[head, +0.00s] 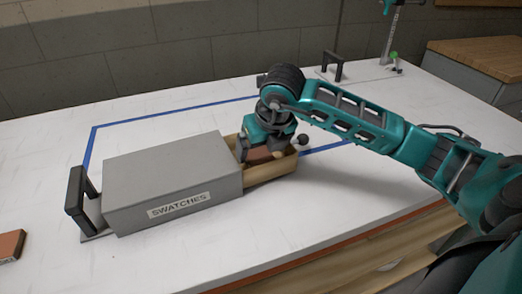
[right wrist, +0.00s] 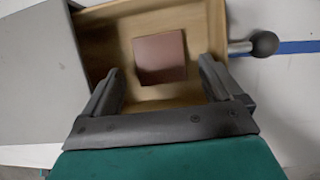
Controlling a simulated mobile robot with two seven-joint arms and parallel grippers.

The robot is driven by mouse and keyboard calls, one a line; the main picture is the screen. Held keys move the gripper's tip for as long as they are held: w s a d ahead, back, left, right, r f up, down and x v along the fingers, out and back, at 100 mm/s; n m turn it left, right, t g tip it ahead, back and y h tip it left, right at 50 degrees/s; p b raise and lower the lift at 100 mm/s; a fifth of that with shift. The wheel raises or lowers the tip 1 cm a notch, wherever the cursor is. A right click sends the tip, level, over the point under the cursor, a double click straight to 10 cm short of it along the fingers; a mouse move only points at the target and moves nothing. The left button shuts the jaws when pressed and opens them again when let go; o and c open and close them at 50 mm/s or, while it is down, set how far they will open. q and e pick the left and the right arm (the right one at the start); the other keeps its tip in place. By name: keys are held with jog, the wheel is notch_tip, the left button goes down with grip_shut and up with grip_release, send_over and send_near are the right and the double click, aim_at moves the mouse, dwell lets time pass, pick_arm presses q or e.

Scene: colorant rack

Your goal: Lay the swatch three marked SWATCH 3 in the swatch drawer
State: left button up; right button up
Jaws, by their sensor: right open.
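A flat reddish-brown square swatch (right wrist: 160,57) lies on the wooden floor of the pulled-out drawer (right wrist: 110,30). No marking on it is readable. In the head view the swatch (head: 260,156) shows partly behind my fingers, inside the open drawer (head: 270,171) at the right end of the grey box labelled SWATCHES (head: 170,178). My right gripper (head: 259,152) is over the drawer, pointing down. In the right wrist view its fingers (right wrist: 158,82) are spread wide, one to each side, with the swatch apart from both. My left gripper is not in view.
The drawer's round dark knob (right wrist: 263,44) sticks out at its outer end. A black handle-shaped bracket (head: 77,198) stands left of the box. A reddish-brown block (head: 11,245) lies at the table's left edge. Blue tape (head: 180,112) marks the white table, which is clear behind the box.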

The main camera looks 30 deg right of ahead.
jog(key=v, duration=0.9)
jog(key=shift+s+r+p, duration=0.2)
jog(key=shift+r+p, duration=0.15)
